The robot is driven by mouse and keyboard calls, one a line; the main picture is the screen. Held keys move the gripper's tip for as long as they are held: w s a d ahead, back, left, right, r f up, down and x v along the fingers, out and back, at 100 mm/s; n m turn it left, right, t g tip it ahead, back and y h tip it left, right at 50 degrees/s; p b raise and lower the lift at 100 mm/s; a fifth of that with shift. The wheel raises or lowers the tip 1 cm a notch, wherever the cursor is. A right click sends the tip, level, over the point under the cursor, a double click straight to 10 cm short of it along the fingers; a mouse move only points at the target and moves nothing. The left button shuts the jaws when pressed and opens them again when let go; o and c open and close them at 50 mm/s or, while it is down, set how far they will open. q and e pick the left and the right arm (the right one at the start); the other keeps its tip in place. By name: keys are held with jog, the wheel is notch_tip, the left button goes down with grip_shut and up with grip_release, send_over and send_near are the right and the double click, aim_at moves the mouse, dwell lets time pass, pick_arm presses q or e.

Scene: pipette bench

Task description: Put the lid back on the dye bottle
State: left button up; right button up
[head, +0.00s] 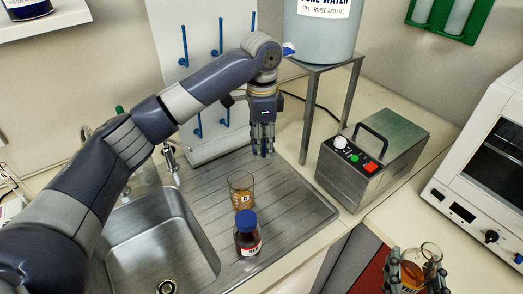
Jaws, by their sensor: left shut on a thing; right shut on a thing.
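A brown bottle (247,243) with a red and white label stands upright on the ridged drainboard beside the sink. A blue lid (245,221) sits on its top; how tightly it is seated I cannot tell. My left gripper (263,148) points down above the back of the drainboard, behind and apart from the bottle. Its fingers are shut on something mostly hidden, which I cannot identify. My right gripper (413,278) is at the bottom right edge, shut on a clear glass vessel (432,252) with orange liquid and a label. Its lower part is cut off.
A glass beaker (241,191) with amber contents stands just behind the bottle. The sink basin (150,240) is to the left. A pegged drying rack (185,75), a water container (322,30) on a stand, a metal control box (372,155) and a white oven (480,150) surround the area.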

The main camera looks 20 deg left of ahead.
pick_arm(q)
jog(key=shift+r, duration=0.7)
pick_arm(e)
jog(key=shift+f, duration=0.1)
jog(key=o, duration=0.4)
jog(key=c, duration=0.6)
pick_arm(q)
jog(key=shift+s, duration=0.1)
pick_arm(e)
jog(key=shift+o, duration=0.2)
